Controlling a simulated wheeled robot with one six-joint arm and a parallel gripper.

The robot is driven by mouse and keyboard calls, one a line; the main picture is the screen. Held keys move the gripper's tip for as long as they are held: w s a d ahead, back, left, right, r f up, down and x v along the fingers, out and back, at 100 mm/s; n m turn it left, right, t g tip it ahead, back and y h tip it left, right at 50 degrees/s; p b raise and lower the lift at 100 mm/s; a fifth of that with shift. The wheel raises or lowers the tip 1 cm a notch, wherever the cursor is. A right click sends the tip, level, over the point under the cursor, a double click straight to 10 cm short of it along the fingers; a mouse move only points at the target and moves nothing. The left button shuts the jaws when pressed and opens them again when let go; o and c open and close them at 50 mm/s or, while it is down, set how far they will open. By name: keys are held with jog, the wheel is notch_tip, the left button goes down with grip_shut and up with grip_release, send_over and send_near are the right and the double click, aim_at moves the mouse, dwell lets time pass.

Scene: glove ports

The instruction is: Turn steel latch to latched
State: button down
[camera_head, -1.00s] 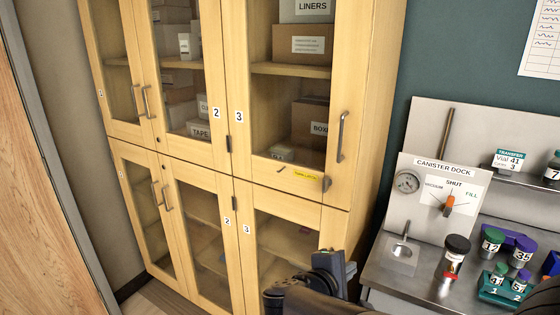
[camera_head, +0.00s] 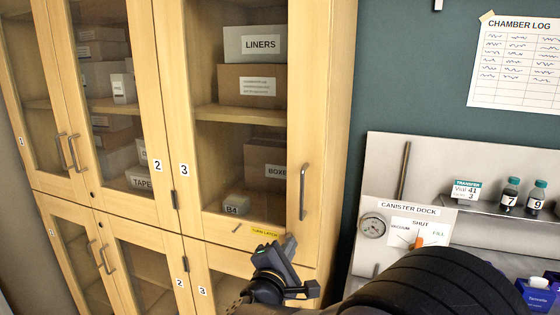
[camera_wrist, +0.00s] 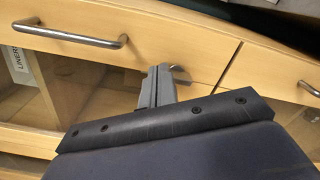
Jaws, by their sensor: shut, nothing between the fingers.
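The steel latch (camera_wrist: 181,76) shows in the wrist view as a small curved metal piece on the pale wood between the doors. My gripper (camera_wrist: 158,72) is shut and empty, its fingertips right beside the latch. I cannot tell whether they touch it. In the head view my gripper (camera_head: 288,243) is at the lower rail of upper cabinet door 3, just right of the yellow label (camera_head: 265,232). It hides the latch there, so the latch's angle is unclear.
The upper door's bar handle (camera_head: 304,192) stands out above my gripper; it also shows in the wrist view (camera_wrist: 70,33). A canister dock (camera_head: 398,208) and shelf with vials (camera_head: 510,195) are at the right.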

jog(key=shift+b+x, duration=0.3)
jog(key=shift+x, duration=0.95)
jog(key=shift+a+f+b, duration=0.3)
jog(key=shift+f+b, duration=0.3)
jog(key=shift+b, duration=0.3)
jog(key=shift+s+d+f+b, duration=0.1)
jog(key=shift+d+f+b, duration=0.25)
jog(key=shift+b, duration=1.55)
jog(key=shift+d+f+b, duration=0.15)
jog(key=shift+f+b, duration=0.4)
jog(key=shift+b, duration=1.35)
jog(key=shift+d, duration=0.1)
jog(key=shift+s+d+b, duration=0.15)
jog(key=shift+d+b, duration=0.1)
jog(key=shift+b, duration=0.2)
jog(key=b+v, duration=0.1)
jog(key=v, duration=0.5)
jog(key=shift+r, duration=0.15)
